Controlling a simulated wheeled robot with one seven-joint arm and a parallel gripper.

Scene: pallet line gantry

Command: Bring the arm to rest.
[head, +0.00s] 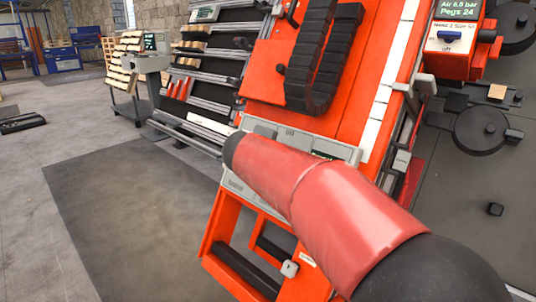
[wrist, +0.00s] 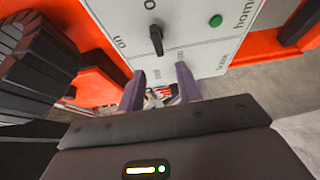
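My red and black arm (head: 325,205) reaches across the lower right of the head view towards an orange gantry machine (head: 265,75). In the head view my gripper cannot be made out. In the wrist view my gripper (wrist: 160,88) shows two purple-grey fingers, apart, with nothing held between them. They point at a pale control panel (wrist: 190,55). The panel carries a black rotary knob (wrist: 156,40) and a green button (wrist: 215,21), and lettering including "home". The fingers appear close to its lower edge; whether they touch it is not clear.
A black cable chain (head: 322,55) runs down the orange machine. An orange box with a screen (head: 458,12) and a blue switch (head: 449,36) stands at upper right. A stand with wooden pieces (head: 128,65) is at upper left. The dark floor mat (head: 120,215) is clear.

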